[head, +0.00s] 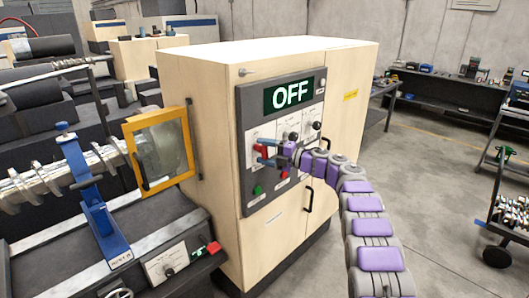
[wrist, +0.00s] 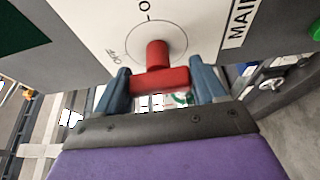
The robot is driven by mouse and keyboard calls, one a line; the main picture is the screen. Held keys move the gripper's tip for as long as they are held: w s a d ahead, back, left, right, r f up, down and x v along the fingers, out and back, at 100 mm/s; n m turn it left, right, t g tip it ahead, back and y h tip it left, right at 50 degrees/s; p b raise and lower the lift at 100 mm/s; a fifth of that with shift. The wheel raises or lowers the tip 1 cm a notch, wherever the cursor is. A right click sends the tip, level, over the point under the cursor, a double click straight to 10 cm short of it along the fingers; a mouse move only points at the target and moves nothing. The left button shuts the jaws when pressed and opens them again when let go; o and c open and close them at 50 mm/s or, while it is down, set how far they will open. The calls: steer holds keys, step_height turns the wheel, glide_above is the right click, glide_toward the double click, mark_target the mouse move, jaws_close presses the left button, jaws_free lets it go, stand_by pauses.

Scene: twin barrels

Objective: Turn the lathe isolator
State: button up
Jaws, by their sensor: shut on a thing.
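The lathe isolator is a red handle (wrist: 158,76) on a white plate with a ring marking; it also shows on the cabinet's dark control panel in the head view (head: 261,150). In the wrist view its crossbar lies between the two blue fingers of my gripper (wrist: 162,90), which is shut on it. In the head view my gripper (head: 268,153) reaches the panel from the right and partly hides the handle. The display (head: 290,95) above reads OFF. A label beginning "MAIN" (wrist: 241,20) stands beside the dial in the wrist view.
The panel sits on a tall cream cabinet (head: 222,120). A green button (head: 257,190) and black knobs (head: 317,126) are near the handle. An open yellow-framed guard (head: 160,152) and the lathe (head: 100,205) stand left. A trolley (head: 510,210) stands right; the floor between is clear.

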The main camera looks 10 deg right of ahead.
steer(key=shift+a+f, duration=0.1)
steer(key=shift+f, duration=0.25)
steer(key=o, duration=1)
steer(key=shift+r, duration=0.15)
steer(key=shift+c, duration=0.2)
steer(key=shift+s+d+r, duration=0.1)
steer(key=shift+s+d, duration=0.15)
steer(key=shift+d, duration=0.2)
steer(key=v, duration=1.6)
steer(key=shift+d+p, duration=0.25)
steer(key=shift+p, duration=0.2)
